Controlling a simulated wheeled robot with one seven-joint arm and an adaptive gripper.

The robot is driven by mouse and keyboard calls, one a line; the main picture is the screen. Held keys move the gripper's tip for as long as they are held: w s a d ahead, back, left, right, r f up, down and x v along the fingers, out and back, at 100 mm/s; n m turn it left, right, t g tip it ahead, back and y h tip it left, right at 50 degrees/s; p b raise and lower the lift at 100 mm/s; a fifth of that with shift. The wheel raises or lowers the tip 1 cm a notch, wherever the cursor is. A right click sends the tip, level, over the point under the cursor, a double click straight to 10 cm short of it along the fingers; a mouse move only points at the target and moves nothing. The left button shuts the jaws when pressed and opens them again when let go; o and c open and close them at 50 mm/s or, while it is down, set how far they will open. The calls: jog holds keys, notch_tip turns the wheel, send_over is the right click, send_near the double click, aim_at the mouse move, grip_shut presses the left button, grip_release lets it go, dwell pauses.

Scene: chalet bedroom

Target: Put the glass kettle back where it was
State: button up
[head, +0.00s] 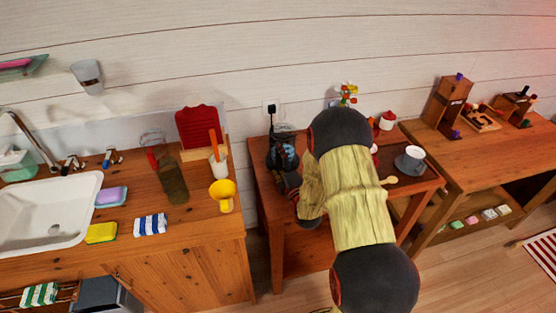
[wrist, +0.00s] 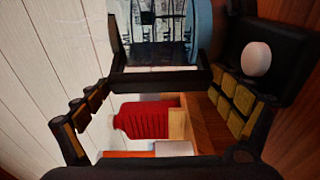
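The glass kettle (head: 281,152), with a black top and bluish glass, stands at the left back of the small wooden table (head: 318,192), near the wall outlet. In the wrist view its glass body (wrist: 155,40) fills the top, with a black bar, likely its handle (wrist: 160,82), below it. My gripper (head: 293,183) is at the kettle's near side, partly hidden by my arm. In the wrist view its padded fingers (wrist: 162,98) are spread wide on either side of the bar. I see no clear grip on the kettle.
On the left counter (head: 190,225) stand a glass pitcher (head: 171,180), a red board (head: 198,127) and a yellow funnel (head: 222,193), beside the sink (head: 48,215). A white cup on a grey saucer (head: 411,160) and a red-and-white pot (head: 387,120) stand right of my arm.

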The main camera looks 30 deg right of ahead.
jog(key=shift+o, duration=0.3)
jog(key=shift+s+r, duration=0.1)
jog(key=shift+r, duration=0.05)
jog(key=s+a+p, duration=0.2)
jog(key=s, duration=0.9)
jog(key=w+a+r+m+g+y, duration=0.1)
jog(key=a+r+m+g, duration=0.25)
jog(key=r, duration=0.35)
jog(key=a+r+m+g, duration=0.3)
jog(key=r+m, duration=0.1)
jog(key=r, duration=0.3)
jog(key=s+a+r+m+g, duration=0.2)
jog(key=s+a, duration=0.2)
jog(key=s, duration=0.4)
jog(key=s+a+r+m+g+y, duration=0.1)
jog(key=s+a+r+m, duration=0.2)
jog(key=s, duration=0.6)
jog(key=s+a+r+m+g+y, duration=0.1)
jog(key=s+a+r+m+g, duration=0.1)
jog(key=s+a, duration=0.3)
jog(key=s+r+m, duration=0.1)
jog(key=s, duration=0.3)
jog(key=shift+s+g, duration=0.2)
jog(key=shift+g, duration=0.15)
jog(key=shift+m, duration=0.25)
